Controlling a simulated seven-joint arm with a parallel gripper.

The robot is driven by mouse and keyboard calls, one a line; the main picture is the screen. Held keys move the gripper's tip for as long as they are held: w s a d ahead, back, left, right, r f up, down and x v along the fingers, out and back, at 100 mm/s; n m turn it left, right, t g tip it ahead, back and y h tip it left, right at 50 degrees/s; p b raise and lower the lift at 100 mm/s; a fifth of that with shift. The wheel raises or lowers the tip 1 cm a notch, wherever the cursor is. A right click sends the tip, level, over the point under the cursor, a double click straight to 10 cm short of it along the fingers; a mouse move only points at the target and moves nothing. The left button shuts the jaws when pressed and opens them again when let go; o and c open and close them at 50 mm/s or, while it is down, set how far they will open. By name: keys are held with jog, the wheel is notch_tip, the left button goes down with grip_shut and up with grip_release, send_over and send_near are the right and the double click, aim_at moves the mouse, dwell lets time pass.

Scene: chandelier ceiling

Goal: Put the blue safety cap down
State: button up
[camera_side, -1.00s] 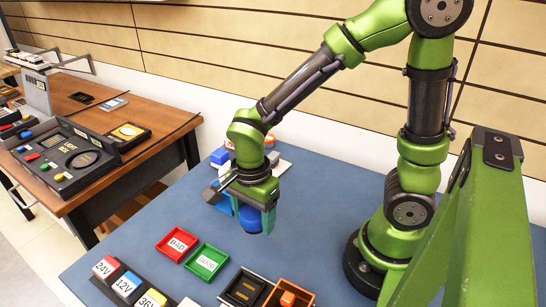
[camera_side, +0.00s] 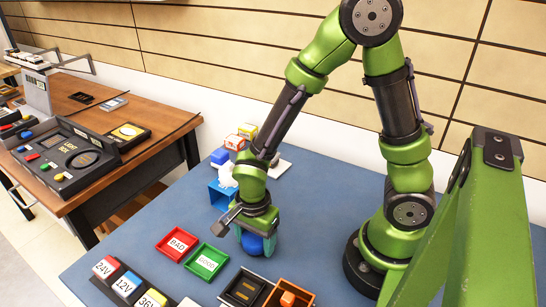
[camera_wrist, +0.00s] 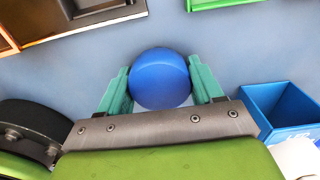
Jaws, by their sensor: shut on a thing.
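The blue safety cap (camera_side: 253,244) is round and smooth. In the wrist view the cap (camera_wrist: 160,78) sits between the two teal fingers of my gripper (camera_wrist: 161,84), one finger on each side. My gripper (camera_side: 257,244) is shut on the cap and points down, low over the blue table. In the side view I cannot tell whether the cap touches the table top.
A red BAD tray (camera_side: 177,245) and a green GOOD tray (camera_side: 206,262) lie to the left. A blue open box (camera_side: 222,195) stands behind. A black tray (camera_side: 245,289) and an orange tray (camera_side: 289,298) are in front. Bare blue table (camera_side: 322,200) lies to the right.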

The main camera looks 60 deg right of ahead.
jog(key=shift+f, duration=0.15)
jog(key=o, duration=1)
jog(key=shift+o, duration=0.2)
notch_tip(320, 180, up, 12)
jog(key=f, duration=0.1)
notch_tip(320, 180, up, 7)
jog(key=n+t+y, duration=0.1)
jog(key=n+t, duration=0.2)
jog(key=n, duration=0.2)
send_over(255, 236)
jog(key=d, duration=0.3)
jog(key=s+d+r+n+t+y, duration=0.1)
jog(key=s+d+r+n+t, duration=0.2)
jog(key=r+n, duration=0.3)
jog(key=shift+n+t, duration=0.6)
jog(key=shift+n, duration=0.9)
jog(key=shift+d, duration=0.1)
